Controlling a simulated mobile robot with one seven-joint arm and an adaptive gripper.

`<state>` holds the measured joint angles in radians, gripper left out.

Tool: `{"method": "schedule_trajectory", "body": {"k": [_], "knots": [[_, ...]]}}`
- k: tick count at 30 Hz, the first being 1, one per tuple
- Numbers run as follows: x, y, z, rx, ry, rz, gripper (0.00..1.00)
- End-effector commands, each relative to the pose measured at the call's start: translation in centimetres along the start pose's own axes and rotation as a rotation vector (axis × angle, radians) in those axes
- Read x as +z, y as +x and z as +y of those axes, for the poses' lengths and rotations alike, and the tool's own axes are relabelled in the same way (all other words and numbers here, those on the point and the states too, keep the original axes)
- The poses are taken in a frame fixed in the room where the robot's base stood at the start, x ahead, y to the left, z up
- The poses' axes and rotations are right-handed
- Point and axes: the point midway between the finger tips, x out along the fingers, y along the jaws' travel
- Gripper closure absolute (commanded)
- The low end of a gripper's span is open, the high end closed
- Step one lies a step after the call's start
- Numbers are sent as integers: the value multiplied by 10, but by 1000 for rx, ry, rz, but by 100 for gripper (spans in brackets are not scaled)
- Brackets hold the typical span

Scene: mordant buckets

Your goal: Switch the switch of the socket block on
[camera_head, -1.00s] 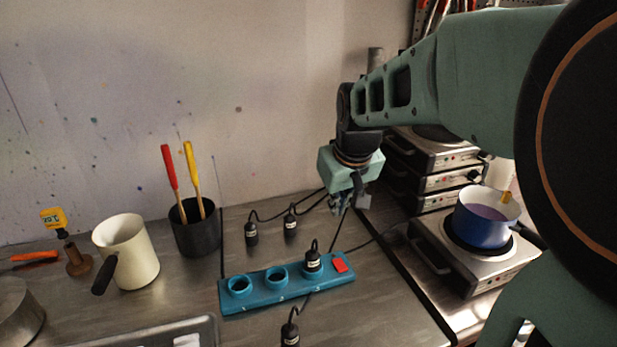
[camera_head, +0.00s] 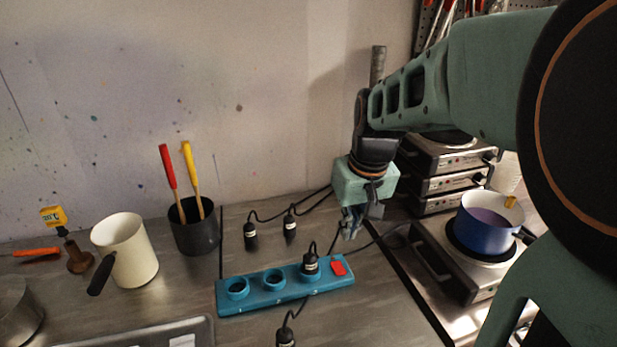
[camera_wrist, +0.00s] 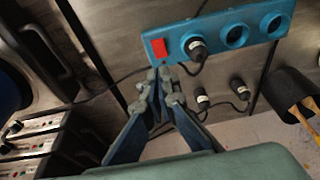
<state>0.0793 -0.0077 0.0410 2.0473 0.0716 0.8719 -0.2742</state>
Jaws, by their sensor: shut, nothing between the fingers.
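The blue socket block (camera_head: 252,298) lies on the grey counter, with a red switch (camera_head: 338,268) at its right end. A black plug (camera_head: 310,264) sits in the socket beside the switch; the other two sockets are empty. My gripper (camera_head: 348,236) is shut and empty, above and a little behind the switch end. In the wrist view, the fingertips (camera_wrist: 160,76) point toward the block (camera_wrist: 215,25), close to its edge by the red switch (camera_wrist: 159,47). They look apart from the switch. I cannot tell which way the switch is tilted.
Loose black plugs (camera_head: 251,236) lie behind the block and another (camera_head: 286,338) in front. A cream jug (camera_head: 128,252) and a dark utensil pot (camera_head: 194,230) stand left. A blue pot (camera_head: 484,228) sits on a hotplate at right.

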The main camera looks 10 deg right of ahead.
Motion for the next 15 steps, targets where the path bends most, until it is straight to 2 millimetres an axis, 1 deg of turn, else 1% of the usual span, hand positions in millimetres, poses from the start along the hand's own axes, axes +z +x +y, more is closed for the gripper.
{"method": "schedule_trajectory", "body": {"k": [1,9,12,15], "knots": [[2,10,0,-2,0,-7,100],[2,68,-1,-2,0,-7,100],[2,88,-1,-2,0,-6,100],[8,102,-1,-1,0,-5,100]]}}
